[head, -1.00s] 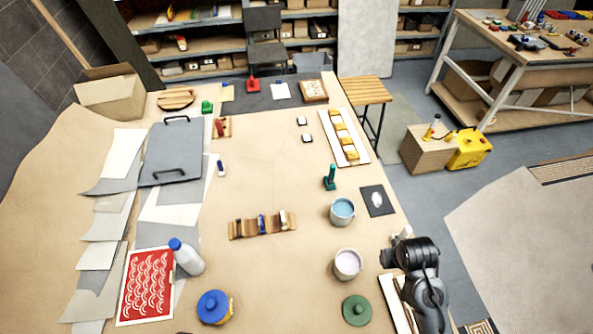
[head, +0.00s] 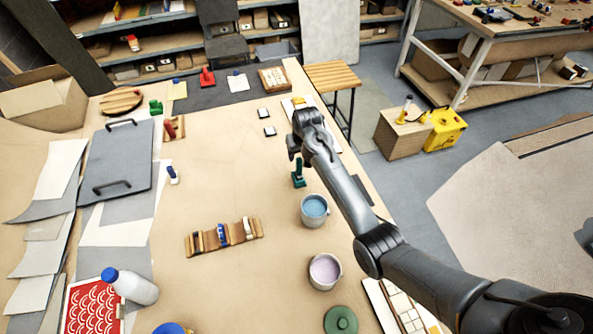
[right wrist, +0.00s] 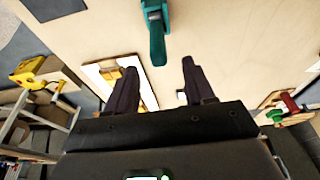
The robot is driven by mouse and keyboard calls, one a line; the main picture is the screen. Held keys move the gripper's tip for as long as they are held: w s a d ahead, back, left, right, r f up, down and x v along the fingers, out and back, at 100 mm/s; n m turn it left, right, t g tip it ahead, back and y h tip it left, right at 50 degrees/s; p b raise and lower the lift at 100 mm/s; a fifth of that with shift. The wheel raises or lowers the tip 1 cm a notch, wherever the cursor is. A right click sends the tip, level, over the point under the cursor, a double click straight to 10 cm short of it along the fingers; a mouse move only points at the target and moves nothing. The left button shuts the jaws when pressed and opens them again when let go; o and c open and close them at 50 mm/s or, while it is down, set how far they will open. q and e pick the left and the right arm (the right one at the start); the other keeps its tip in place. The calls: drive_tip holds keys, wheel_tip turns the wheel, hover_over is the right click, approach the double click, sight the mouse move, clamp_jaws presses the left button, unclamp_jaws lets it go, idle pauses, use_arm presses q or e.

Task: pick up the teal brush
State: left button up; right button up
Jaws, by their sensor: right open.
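The teal brush (head: 298,173) stands on the table behind the blue-filled cup, partly hidden at its top by my right arm in the head view. In the right wrist view the teal brush (right wrist: 156,32) shows at the top centre, just beyond the fingertips and between their lines. My right gripper (head: 294,150) is over the table close to the brush. In the right wrist view its two dark fingers (right wrist: 160,74) are apart with nothing between them. My left gripper is not in view.
A blue-filled cup (head: 315,206) and a pale-filled cup (head: 325,270) stand in front of the brush. A wooden rack (head: 223,237) lies to the left. Small tiles (head: 264,114) lie behind.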

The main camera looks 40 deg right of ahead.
sight(299, 159)
drive_tip(key=shift+x, duration=3.3)
drive_tip(key=shift+s, duration=0.1)
drive_tip(key=shift+c, duration=0.3)
clamp_jaws()
